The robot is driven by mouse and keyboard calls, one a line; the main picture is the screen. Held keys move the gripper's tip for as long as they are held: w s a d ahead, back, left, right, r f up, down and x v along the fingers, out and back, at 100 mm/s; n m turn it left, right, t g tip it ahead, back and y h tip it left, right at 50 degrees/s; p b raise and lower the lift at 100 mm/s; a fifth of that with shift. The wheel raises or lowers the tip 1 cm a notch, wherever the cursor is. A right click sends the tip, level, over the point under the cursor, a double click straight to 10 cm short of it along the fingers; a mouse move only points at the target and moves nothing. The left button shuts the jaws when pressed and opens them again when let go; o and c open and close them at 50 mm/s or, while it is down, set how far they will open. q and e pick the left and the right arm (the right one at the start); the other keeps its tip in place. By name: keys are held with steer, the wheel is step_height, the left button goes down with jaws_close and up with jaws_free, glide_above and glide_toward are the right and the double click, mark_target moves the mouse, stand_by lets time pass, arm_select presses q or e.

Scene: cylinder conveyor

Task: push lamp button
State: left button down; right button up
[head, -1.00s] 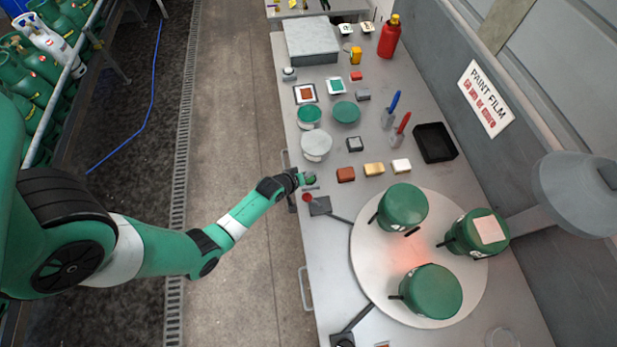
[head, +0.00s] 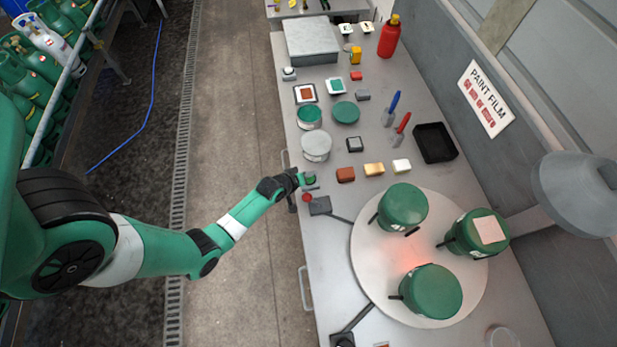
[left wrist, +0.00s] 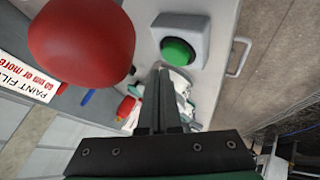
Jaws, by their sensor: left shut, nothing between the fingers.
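A green round button (left wrist: 178,52) on a light square base shows in the left wrist view, just beyond my fingertips. It also shows in the head view as a small green disc (head: 310,180) at the bench's left edge. My left gripper (head: 303,180) is shut and empty beside it; in the left wrist view its closed fingers (left wrist: 160,75) point toward the button's lower edge. Whether they touch is unclear. A red ball-shaped knob (left wrist: 80,40) looms close in the left wrist view; it is small in the head view (head: 307,197). A grey lamp (head: 575,195) hangs at the right.
A round turntable (head: 370,255) carries green canisters (head: 403,206). A dark box (head: 320,206) sits right of the knob. Coloured blocks (head: 345,174), tins (head: 316,146) and a black tray (head: 435,143) stand farther back. The floor left of the bench is free.

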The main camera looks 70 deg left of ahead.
arm_select(q)
steer(key=shift+f, duration=0.15)
steer(key=shift+f+b, duration=0.35)
steer(key=shift+b, duration=0.05)
steer(key=shift+f+b, duration=0.45)
steer(key=shift+f, duration=0.05)
stand_by(0.5)
steer(key=shift+r, duration=0.1)
steer(key=shift+r+p, duration=0.9)
steer(key=shift+p, duration=0.05)
step_height(320, 180, up, 6)
steer(key=p, duration=0.5)
steer(key=shift+p, duration=0.4)
